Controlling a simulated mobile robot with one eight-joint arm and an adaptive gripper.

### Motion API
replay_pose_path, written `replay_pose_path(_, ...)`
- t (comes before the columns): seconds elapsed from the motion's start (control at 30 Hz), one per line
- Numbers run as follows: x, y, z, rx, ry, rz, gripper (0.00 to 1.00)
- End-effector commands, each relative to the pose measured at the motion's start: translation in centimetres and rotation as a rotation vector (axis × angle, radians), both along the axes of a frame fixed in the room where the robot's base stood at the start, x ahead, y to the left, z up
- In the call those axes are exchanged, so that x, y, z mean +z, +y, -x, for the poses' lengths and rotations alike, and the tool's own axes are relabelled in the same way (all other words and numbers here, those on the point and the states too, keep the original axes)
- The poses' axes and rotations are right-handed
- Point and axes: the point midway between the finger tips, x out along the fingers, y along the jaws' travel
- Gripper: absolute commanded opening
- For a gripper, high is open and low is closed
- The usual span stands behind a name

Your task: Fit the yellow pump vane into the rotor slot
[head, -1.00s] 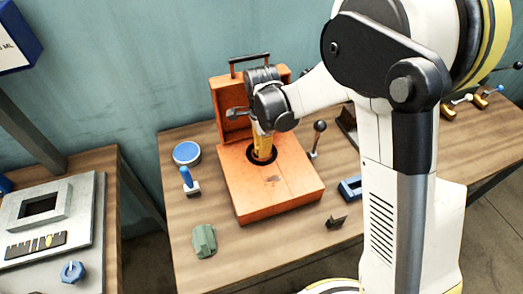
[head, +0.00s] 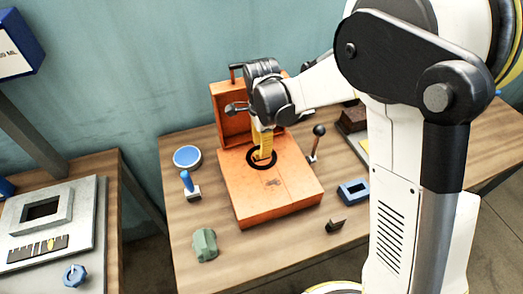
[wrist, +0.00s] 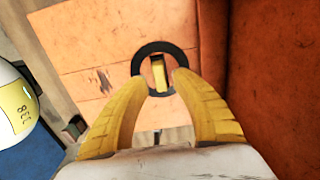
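The yellow pump vane (wrist: 158,72) shows in the wrist view as a small upright-looking block inside the black ring of the rotor (wrist: 139,62). It lies within the ring's opening; I cannot tell how deep it sits in the slot. The black ring (head: 250,163) also shows on top of the orange housing (head: 280,196) in the head view. My gripper (wrist: 163,86) has two curved yellow fingers, spread apart, with the vane beyond and between their tips. In the head view my gripper (head: 263,150) points down just above the ring, and its fingers partly hide the vane.
The housing's raised orange lid (head: 229,108) stands close behind my gripper. A lever with a black knob (head: 319,130) rises at the right. A blue-topped round tin (head: 187,157), blue-handled stamp (head: 187,182), green block (head: 205,244) and blue frame (head: 353,192) stand around the housing.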

Motion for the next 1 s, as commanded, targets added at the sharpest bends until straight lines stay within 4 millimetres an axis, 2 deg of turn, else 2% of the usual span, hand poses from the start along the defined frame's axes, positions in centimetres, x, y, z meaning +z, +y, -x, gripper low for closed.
replay_pose_path(0.03, 1.6, 0.0, 0.0, 0.000, 0.000, 0.000, 0.31)
replay_pose_path(0.1, 3.3, 0.0, 0.0, 0.000, 0.000, 0.000, 0.31)
replay_pose_path(0.3, 7.1, 0.0, 0.0, 0.000, 0.000, 0.000, 0.31)
replay_pose_path(0.43, 8.3, 0.0, 0.0, 0.000, 0.000, 0.000, 0.31)
replay_pose_path(0.67, 9.1, -0.3, 0.2, 0.012, -0.007, -0.002, 0.31)
replay_pose_path(0.77, 10.5, -1.4, 0.9, 0.076, -0.038, -0.009, 0.31)
replay_pose_path(0.87, 13.1, -3.6, 2.6, 0.208, -0.103, -0.014, 0.31)
replay_pose_path(1.0, 16.6, -7.2, 6.1, 0.459, -0.228, 0.012, 0.31)
